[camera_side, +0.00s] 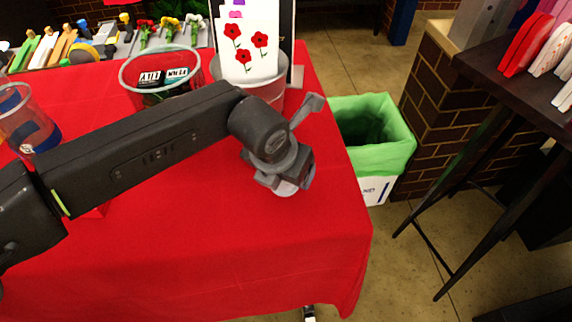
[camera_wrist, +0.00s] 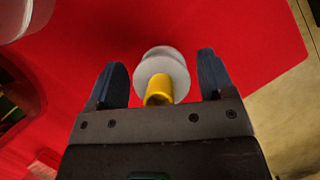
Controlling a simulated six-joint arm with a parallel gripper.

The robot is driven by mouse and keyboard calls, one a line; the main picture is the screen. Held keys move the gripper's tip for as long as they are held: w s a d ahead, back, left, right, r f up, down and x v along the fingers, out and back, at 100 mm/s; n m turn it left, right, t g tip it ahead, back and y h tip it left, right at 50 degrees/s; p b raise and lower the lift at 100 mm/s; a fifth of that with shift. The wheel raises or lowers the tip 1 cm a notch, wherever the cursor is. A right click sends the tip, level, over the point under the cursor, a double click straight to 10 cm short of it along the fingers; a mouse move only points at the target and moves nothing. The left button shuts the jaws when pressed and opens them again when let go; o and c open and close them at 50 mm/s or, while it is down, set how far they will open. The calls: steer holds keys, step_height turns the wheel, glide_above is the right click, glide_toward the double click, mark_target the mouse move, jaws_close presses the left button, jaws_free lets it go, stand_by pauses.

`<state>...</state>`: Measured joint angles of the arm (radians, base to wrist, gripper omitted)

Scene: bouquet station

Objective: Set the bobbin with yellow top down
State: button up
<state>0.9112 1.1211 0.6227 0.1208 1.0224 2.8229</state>
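The bobbin with the yellow top (camera_wrist: 160,86) shows in the wrist view, with pale grey-white round flanges and its yellow end toward the camera. My gripper (camera_wrist: 160,62) has one dark finger on each side of it, with red cloth visible in the gaps, so the fingers are open and apart from it. In the side view my gripper (camera_side: 281,172) points down over the right part of the red table, and a pale bit of the bobbin (camera_side: 286,188) shows under it. Whether its base rests on the cloth is hard to tell.
The red tablecloth (camera_side: 215,240) is clear in front of my gripper. Behind stand a clear tub (camera_side: 160,60) with dark packets and a white bucket (camera_side: 270,90) with a flower card. A green-lined bin (camera_side: 385,150) stands beyond the table's right edge.

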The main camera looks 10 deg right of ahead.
steer(key=shift+o, duration=0.8)
steer(key=shift+r, duration=0.3)
steer(key=v, duration=1.1)
steer(key=shift+s+r, duration=0.15)
steer(key=shift+r, duration=0.15)
steer(key=shift+a, duration=0.15)
